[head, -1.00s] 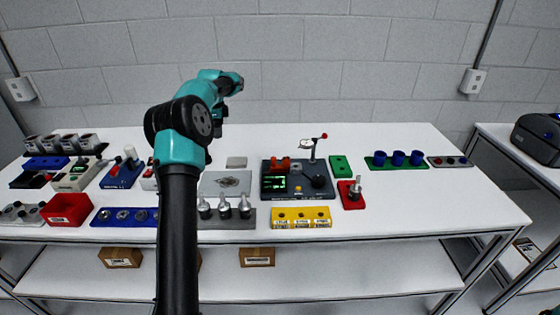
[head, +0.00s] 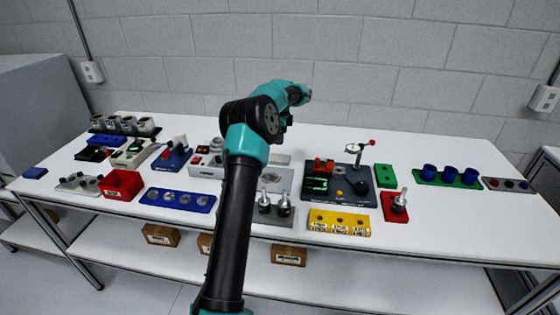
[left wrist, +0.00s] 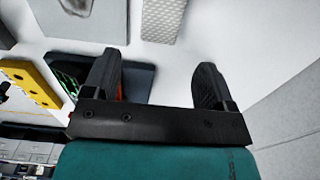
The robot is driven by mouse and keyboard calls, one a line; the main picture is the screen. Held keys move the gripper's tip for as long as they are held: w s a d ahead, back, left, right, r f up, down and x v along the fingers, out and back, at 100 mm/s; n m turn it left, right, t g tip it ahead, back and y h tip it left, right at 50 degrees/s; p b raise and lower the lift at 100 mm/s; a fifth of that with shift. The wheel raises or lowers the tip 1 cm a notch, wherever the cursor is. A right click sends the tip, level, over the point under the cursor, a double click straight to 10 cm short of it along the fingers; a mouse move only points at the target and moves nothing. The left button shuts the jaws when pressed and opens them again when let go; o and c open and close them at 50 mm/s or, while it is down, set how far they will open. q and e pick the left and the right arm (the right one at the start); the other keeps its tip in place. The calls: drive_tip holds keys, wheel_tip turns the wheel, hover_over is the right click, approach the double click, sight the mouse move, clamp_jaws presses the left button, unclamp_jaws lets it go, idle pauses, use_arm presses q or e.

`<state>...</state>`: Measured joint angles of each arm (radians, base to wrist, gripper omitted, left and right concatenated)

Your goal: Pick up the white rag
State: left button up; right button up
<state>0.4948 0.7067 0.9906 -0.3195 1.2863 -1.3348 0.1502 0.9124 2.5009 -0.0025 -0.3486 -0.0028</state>
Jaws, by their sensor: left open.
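The white rag looks like the small pale, flat piece (head: 280,160) on the table behind the grey plate, partly beside my arm in the head view. In the left wrist view, a pale, finely patterned rectangle (left wrist: 163,18) at the top edge appears to be the same rag, lying flat and cut off by the frame. My left gripper (left wrist: 158,72) is open and empty, its two black fingers apart, with the rag beyond the fingertips. In the head view the left gripper (head: 300,95) is above the table, its fingers mostly hidden. My right gripper is not in view.
A dark board (head: 338,185) with a green display and a dial gauge (head: 357,149) on a stand is beside the rag. A yellow block (head: 338,222), blue tray (head: 178,200) and red bin (head: 121,185) line the front. A wall stands behind.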

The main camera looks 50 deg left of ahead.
use_arm(q)
hover_over(280, 157)
drive_tip(key=f, duration=0.6)
drive_tip(key=shift+s+d, duration=0.2)
drive_tip(key=shift+d, duration=0.1)
drive_tip(key=shift+a+f, duration=0.2)
drive_tip(key=shift+f, duration=2.4)
drive_tip(key=c, duration=0.7)
drive_tip(key=shift+r, duration=0.1)
